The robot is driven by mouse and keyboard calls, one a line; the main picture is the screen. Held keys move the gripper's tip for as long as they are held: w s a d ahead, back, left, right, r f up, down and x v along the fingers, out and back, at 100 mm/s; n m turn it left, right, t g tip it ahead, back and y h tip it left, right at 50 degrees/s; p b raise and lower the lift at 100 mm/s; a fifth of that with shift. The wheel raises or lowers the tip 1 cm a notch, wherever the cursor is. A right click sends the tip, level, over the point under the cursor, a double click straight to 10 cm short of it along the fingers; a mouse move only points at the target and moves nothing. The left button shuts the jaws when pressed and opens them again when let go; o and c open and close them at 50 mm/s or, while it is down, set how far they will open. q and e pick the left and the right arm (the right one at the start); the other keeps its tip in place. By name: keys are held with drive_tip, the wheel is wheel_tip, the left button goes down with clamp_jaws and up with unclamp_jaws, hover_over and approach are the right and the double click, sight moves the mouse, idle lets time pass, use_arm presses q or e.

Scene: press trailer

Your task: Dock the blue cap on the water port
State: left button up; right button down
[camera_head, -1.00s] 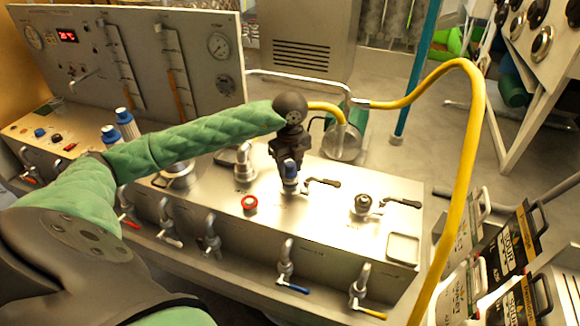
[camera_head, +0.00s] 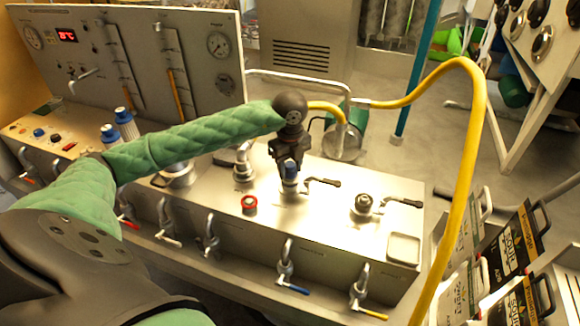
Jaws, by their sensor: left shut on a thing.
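The blue cap (camera_head: 290,171) is between the fingers of my left gripper (camera_head: 289,164), which is shut on it. The cap is upright over a port with a black-handled lever (camera_head: 322,181) on the steel bench top. The cap looks to be at the port's top, but I cannot tell whether it is seated. The gripper hides part of the cap and port. My right gripper is not in view.
To the right is another port (camera_head: 364,203) with a black lever. A red ring fitting (camera_head: 249,204) is to the left. Two blue-topped bottles (camera_head: 125,120) stand further left. A yellow hose (camera_head: 470,150) arches on the right. A small square tray (camera_head: 404,248) lies at the bench's right end.

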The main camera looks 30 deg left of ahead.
sight(290, 164)
use_arm(q)
drive_tip(key=shift+f+b, duration=0.3)
drive_tip(key=shift+f, duration=0.15)
drive_tip(key=o, duration=1.1)
drive_tip(key=shift+c, duration=0.2)
drive_tip(key=shift+r, duration=0.1)
drive_tip(key=shift+r+p, duration=2.2)
drive_tip(key=shift+r, duration=3.25)
